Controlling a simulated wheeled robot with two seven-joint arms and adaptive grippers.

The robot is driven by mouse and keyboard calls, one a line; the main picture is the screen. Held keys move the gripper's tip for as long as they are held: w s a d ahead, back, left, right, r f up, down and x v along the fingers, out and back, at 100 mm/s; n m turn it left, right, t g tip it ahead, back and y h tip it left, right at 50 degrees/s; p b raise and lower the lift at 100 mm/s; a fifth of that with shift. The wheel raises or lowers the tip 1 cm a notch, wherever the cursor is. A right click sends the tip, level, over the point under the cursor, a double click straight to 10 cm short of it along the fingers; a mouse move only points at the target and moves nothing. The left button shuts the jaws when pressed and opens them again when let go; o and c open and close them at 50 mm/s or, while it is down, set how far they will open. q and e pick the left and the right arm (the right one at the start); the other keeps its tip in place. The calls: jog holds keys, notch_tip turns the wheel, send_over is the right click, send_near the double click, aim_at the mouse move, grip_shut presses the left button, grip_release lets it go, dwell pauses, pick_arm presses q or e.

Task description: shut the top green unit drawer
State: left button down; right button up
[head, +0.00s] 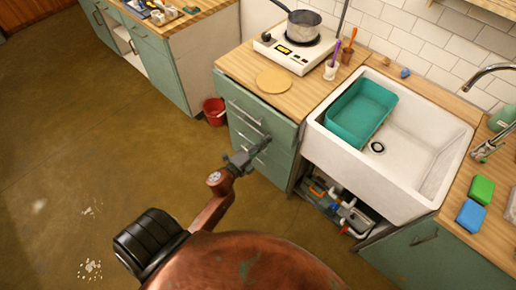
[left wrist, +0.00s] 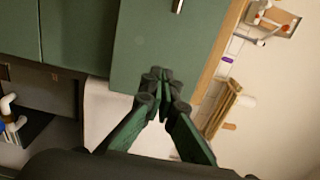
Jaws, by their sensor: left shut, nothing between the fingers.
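The green drawer unit (head: 268,165) stands under the wooden counter, left of the sink. Its top drawer (head: 262,117) has a metal bar handle and seems to stand out slightly past the drawers below; how far is hard to tell. My left gripper (head: 262,146) is shut and empty in front of the unit, below the top handle; contact cannot be told from the head view. In the left wrist view, the shut fingertips (left wrist: 162,76) overlap a green panel (left wrist: 150,40) with a handle (left wrist: 178,5) at the top edge. My right gripper is not in view.
A white sink (head: 425,150) with a teal tub (head: 360,110) is to the right. A hotplate with a pot (head: 303,27) and a round board (head: 273,80) are on the counter. A red bucket (head: 214,111) stands left of the unit. The floor at left is mostly clear.

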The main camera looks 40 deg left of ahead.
aim_at(279, 129)
pick_arm(q)
jog(key=w, duration=0.4)
jog(key=shift+w+d, duration=0.2)
jog(key=shift+w, duration=0.4)
jog(key=shift+w, duration=0.25)
jog(key=w, duration=0.4)
jog(key=shift+w+d+b, duration=0.2)
jog(key=shift+w+b, duration=0.2)
jog(key=shift+r, duration=0.1)
jog(key=shift+s, duration=0.2)
jog(key=s+a+p, duration=0.1)
jog(key=s, duration=1.2)
jog(key=shift+s+p, duration=0.3)
jog(key=shift+s, duration=0.1)
